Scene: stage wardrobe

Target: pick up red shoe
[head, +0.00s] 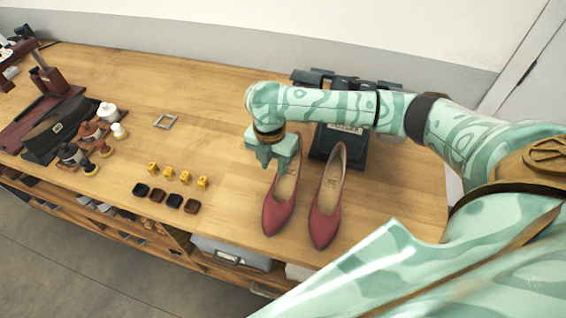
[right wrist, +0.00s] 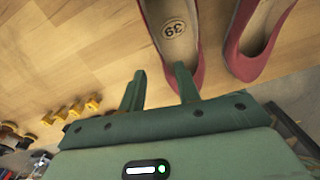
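Two red pointed shoes stand side by side on the wooden table, toes toward the front edge. The left red shoe (head: 278,214) is partly hidden at its heel by my right gripper (head: 273,163). The right red shoe (head: 325,222) stands just beside it, clear of the gripper. In the right wrist view my gripper (right wrist: 160,72) is open, its two fingers apart. The second shoe (right wrist: 232,58) also shows there. My left gripper is not in view.
A black device (head: 343,146) stands behind the shoes. Several yellow pieces (head: 185,177) and dark square pieces (head: 173,200) lie to the left. A metal frame (head: 165,121), bottles and a dark pouch (head: 60,128) are farther left. Bare wood lies between.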

